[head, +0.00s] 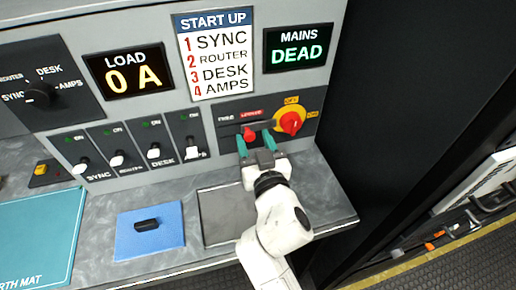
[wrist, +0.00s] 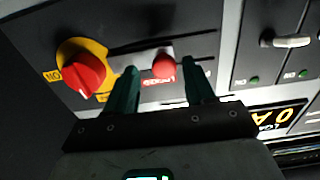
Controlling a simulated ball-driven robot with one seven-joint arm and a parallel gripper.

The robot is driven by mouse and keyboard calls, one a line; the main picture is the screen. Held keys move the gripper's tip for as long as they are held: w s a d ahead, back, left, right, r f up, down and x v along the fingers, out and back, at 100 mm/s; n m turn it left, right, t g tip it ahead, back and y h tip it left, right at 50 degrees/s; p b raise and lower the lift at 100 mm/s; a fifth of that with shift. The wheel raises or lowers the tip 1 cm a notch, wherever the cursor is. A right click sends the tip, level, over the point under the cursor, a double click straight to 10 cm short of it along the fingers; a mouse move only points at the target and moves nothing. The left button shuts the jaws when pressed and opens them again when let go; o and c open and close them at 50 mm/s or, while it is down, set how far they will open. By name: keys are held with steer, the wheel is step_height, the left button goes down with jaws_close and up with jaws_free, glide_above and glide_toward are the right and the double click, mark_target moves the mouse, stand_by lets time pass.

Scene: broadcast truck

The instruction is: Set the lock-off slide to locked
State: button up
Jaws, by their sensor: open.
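The lock-off slide's red knob (head: 249,134) sits on a dark panel at the right of the console. It also shows in the wrist view (wrist: 163,66), which is upside down. The knob lies beside the red LOCKED label (head: 251,114); the FREE label (head: 226,119) is further left in the head view. My gripper (head: 256,143) is open, with one green finger on each side of the knob. In the wrist view the fingertips (wrist: 160,65) straddle the knob with gaps showing. Whether either finger touches it, I cannot tell.
The red rotary switch (head: 291,122) on its yellow plate is close right of the slide, pointing to OFF. The mains display (head: 296,48) reads DEAD; the load display (head: 129,79) reads 0 A. Several lever switches (head: 154,152) stand left. A blue mat (head: 149,240) lies on the worktop.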

steer(key=b+v, duration=0.2)
steer(key=v, duration=0.8)
steer(key=shift+s+b, duration=0.3)
steer(key=shift+b, duration=0.1)
steer(key=shift+s+d, duration=0.1)
